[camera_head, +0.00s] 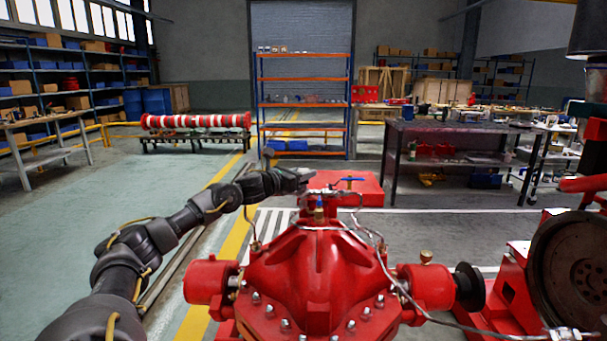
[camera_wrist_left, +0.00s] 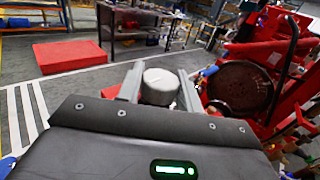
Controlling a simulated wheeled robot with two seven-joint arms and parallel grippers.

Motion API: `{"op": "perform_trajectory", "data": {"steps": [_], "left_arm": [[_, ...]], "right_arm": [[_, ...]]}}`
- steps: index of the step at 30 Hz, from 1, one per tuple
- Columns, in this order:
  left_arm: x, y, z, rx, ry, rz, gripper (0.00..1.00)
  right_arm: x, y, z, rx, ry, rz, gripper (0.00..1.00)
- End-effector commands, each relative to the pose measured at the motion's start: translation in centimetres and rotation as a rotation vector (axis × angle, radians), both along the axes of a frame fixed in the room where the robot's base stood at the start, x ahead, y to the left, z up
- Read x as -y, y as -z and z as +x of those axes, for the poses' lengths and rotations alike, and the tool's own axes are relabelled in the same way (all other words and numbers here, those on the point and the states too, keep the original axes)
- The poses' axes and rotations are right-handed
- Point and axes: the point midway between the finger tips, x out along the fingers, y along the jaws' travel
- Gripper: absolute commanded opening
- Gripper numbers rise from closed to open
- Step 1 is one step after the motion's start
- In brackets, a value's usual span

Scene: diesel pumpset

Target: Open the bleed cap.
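A grey-white round cap (camera_wrist_left: 160,86), which I take for the bleed cap, sits between the two fingers of my left gripper (camera_wrist_left: 160,82) in the left wrist view. The fingers flank it with no clear gap on either side, and they look shut on it. In the head view my left gripper (camera_head: 300,178) reaches in from the left to just above the top of the red pump casing (camera_head: 315,262). There the cap is too small and too hidden to make out well. My right gripper is in neither view.
A blue-handled valve (camera_head: 349,180) and thin metal pipes stand just right of my left gripper. A brass fitting (camera_head: 319,212) rises from the casing. A large dark flywheel (camera_head: 570,265) is at the right. Open floor lies left of the pump.

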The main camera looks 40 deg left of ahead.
Motion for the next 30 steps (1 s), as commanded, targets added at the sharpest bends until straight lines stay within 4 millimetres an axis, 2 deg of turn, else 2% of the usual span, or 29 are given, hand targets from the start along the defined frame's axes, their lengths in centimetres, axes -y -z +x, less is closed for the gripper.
{"op": "perform_trajectory", "data": {"steps": [3,10,17,23,30], "left_arm": [[0.0,0.0,0.0,0.000,0.000,0.000,0.13],[0.0,0.1,0.0,0.000,-0.025,0.000,0.13],[0.1,0.2,0.0,0.000,-0.140,0.000,0.13],[0.2,0.3,0.0,0.002,-0.309,-0.002,0.13],[0.1,0.3,0.0,0.002,-0.462,-0.003,0.13]], "right_arm": [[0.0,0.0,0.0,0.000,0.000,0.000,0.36],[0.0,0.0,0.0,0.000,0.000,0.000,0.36],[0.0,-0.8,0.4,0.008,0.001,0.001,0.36],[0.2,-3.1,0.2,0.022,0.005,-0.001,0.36],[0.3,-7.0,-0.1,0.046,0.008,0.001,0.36]]}}
